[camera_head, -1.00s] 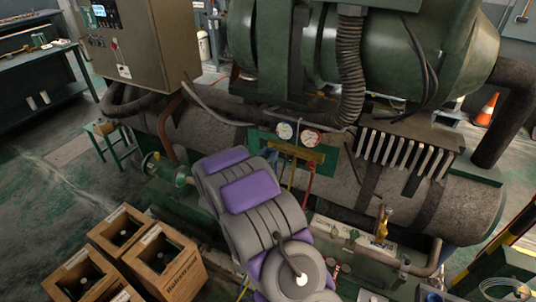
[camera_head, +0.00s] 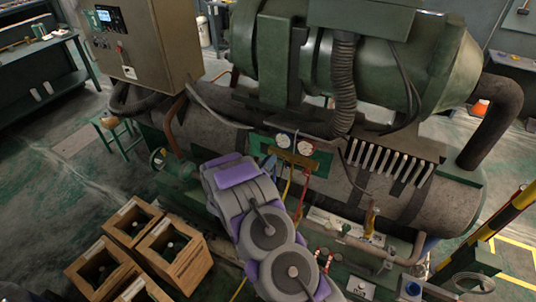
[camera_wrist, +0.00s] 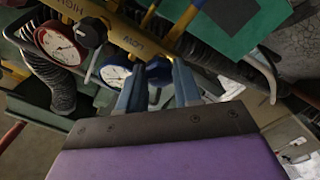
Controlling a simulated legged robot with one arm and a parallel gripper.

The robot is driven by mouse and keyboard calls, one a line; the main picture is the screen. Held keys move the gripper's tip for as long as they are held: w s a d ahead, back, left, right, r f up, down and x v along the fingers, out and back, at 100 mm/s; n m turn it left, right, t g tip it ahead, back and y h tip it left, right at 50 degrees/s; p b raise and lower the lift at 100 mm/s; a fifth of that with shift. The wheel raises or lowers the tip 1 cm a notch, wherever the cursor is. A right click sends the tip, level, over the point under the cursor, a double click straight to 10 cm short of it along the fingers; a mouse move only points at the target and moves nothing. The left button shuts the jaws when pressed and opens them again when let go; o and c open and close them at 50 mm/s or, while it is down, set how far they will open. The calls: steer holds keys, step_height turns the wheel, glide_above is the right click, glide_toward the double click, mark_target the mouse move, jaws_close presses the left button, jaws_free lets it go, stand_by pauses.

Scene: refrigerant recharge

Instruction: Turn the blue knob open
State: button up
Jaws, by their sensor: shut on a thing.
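The blue knob (camera_wrist: 158,71) is on the low-side end of the yellow manifold (camera_wrist: 132,38), marked HIGH and LOW, in the wrist view. My gripper (camera_wrist: 158,82) has its two blue-grey fingers on either side of the knob and is shut on it. The fingertips partly hide the knob's sides. In the head view my gripper (camera_head: 268,163) reaches the left end of the manifold (camera_head: 298,158), and the knob is too small to make out there. How far the knob is turned cannot be told.
A white-faced gauge (camera_wrist: 115,75) and a red gauge (camera_wrist: 62,42) with a black knob (camera_wrist: 91,32) sit close beside. Hoses hang below the manifold. A large green compressor (camera_head: 350,55) stands behind. Wooden boxes (camera_head: 173,250) stand on the floor at the lower left.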

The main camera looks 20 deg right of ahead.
steer(key=n+p, duration=0.2)
steer(key=n, duration=0.3)
steer(key=n+p, duration=0.3)
steer(key=n, duration=0.3)
steer(key=shift+w+a+f+p, duration=0.1)
steer(key=shift+w+a+p, duration=0.05)
steer(key=shift+p, duration=0.2)
steer(key=shift+f+n, duration=0.1)
steer(key=shift+n, duration=0.2)
steer(key=o, duration=1)
steer(key=shift+w, duration=0.1)
steer(key=shift+o, duration=0.2)
steer(key=shift+s+a, duration=0.15)
steer(key=shift+s, duration=0.05)
steer(key=b+v, duration=0.1)
steer(key=v, duration=1.6)
steer(key=shift+b, duration=0.3)
